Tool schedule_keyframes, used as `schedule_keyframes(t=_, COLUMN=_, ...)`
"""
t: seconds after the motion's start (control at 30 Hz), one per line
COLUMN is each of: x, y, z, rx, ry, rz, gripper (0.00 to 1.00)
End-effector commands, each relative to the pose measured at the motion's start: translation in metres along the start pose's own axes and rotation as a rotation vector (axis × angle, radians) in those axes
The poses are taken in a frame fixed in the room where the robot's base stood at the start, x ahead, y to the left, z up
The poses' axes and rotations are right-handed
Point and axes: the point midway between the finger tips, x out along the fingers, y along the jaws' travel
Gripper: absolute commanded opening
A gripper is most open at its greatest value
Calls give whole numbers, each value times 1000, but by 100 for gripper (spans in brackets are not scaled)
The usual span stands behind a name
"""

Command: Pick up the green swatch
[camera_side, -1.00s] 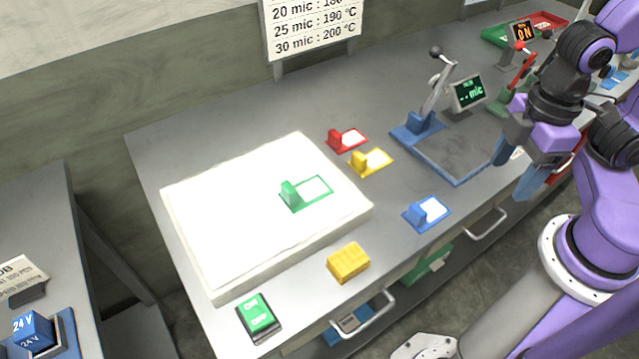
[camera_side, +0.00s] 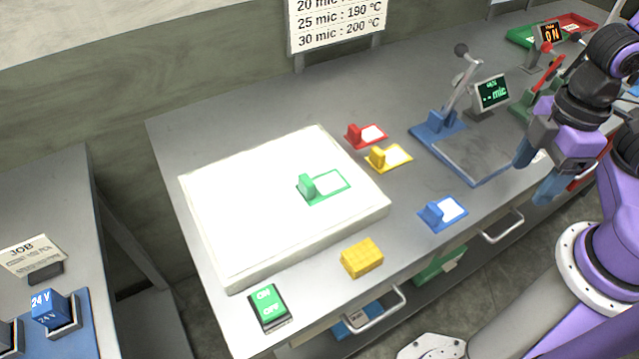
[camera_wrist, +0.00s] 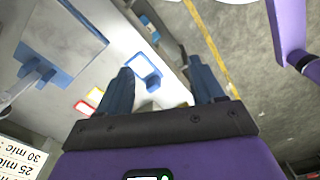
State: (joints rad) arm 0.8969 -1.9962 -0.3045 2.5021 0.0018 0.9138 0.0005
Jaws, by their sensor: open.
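The green swatch (camera_side: 329,184) has a white face, a green border and an upright green tab. It lies on the white slab (camera_side: 240,215) at the left of the bench, near the slab's right side. My gripper (camera_side: 537,180) is at the right, by the bench's front edge and beyond the blue swatch, well away from the green swatch. Its blue fingers are apart with nothing between them. In the wrist view my gripper (camera_wrist: 160,85) is also open. I cannot make out the green swatch in the wrist view.
Red (camera_side: 368,135), yellow (camera_side: 390,157) and blue (camera_side: 443,213) swatches lie right of the slab. A yellow block (camera_side: 362,258) and a green ON/OFF switch (camera_side: 268,305) are near the front edge. A blue lever device (camera_side: 440,125) and display (camera_side: 491,92) stand behind my gripper.

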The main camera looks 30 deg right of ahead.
Motion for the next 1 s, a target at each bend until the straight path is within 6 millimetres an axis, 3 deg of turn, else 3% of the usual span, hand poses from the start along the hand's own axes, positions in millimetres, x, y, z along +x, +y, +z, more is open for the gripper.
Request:
schedule_keyframes(t=0.3, x=0, y=0, z=0, rx=0, ry=0, rz=0, gripper=67)
schedule_keyframes(t=0.37, x=0, y=0, z=0, rx=0, ry=0, rz=0, gripper=49)
schedule_keyframes(t=0.7, x=1, y=1, z=-2, rx=-19, ry=-9, rz=9, gripper=49)
schedule_keyframes(t=0.87, x=7, y=13, z=-16, rx=-182, ry=-75, rz=88, gripper=49)
schedule_keyframes(t=1.0, x=15, y=28, z=-43, rx=-444, ry=-179, rz=216, gripper=49)
